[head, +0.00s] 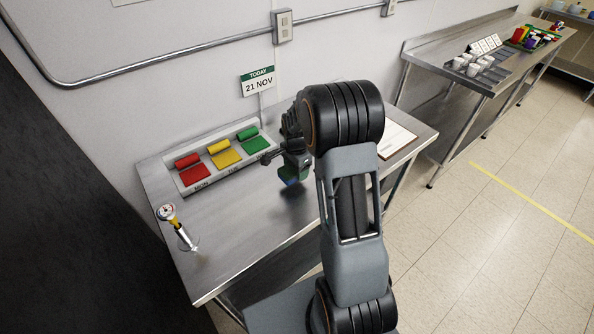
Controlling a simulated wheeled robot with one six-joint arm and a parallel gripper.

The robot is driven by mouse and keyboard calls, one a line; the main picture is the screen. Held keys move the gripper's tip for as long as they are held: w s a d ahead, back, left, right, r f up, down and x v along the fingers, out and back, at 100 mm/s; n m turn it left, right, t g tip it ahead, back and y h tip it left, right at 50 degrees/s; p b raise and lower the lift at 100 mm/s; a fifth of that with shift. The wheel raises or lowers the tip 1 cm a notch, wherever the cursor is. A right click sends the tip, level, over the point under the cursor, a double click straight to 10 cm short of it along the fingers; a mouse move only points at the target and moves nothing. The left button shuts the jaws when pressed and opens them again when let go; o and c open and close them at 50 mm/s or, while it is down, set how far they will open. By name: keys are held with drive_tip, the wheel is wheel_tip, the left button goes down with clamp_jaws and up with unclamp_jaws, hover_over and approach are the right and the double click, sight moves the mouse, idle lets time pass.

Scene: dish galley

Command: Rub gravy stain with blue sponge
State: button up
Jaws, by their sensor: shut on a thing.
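My gripper (291,176) is over the middle of the steel table (245,220), pointing down. It is shut on a small blue block (292,182), which looks like the blue sponge. The sponge is mostly covered by the jaws and is close above or on the tabletop; I cannot tell whether it touches. I cannot make out a gravy stain on the visible steel. My arm hides the part of the table to the right of the gripper.
A tray (187,190) with red, yellow and green pieces lies along the wall, left of my gripper. A framed white sheet (397,140) lies at the right end. The table between tray and front edge is mostly clear.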

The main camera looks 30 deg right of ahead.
drive_tip(key=shift+s+r+p, duration=0.1)
drive_tip(key=shift+r+p, duration=1)
drive_tip(key=shift+r, duration=0.95)
drive_tip(key=shift+f, duration=0.1)
